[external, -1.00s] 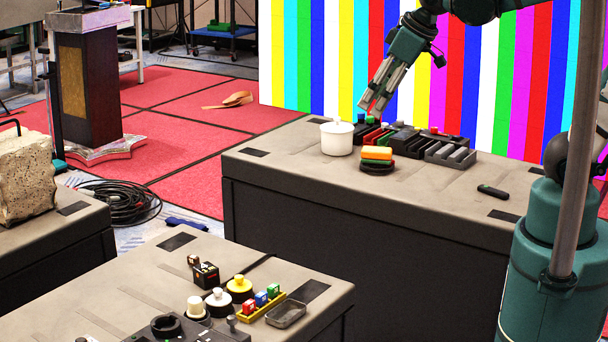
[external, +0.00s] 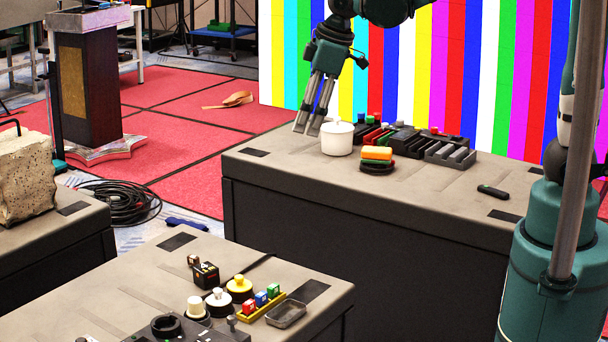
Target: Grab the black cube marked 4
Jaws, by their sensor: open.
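A black cube (external: 206,275) with small coloured marks sits on the near table (external: 130,290); I cannot read a 4 on it. A smaller dark and tan piece (external: 194,260) is just behind it. My gripper (external: 309,131) is open and empty, pointing down over the far table's left part. In the picture it is beside the white lidded pot, up and to the right of the black cube and well away from it.
The white pot (external: 337,140), a stack of coloured sponges (external: 377,158) and black trays (external: 450,153) stand on the far table (external: 300,178). A gap separates the tables.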

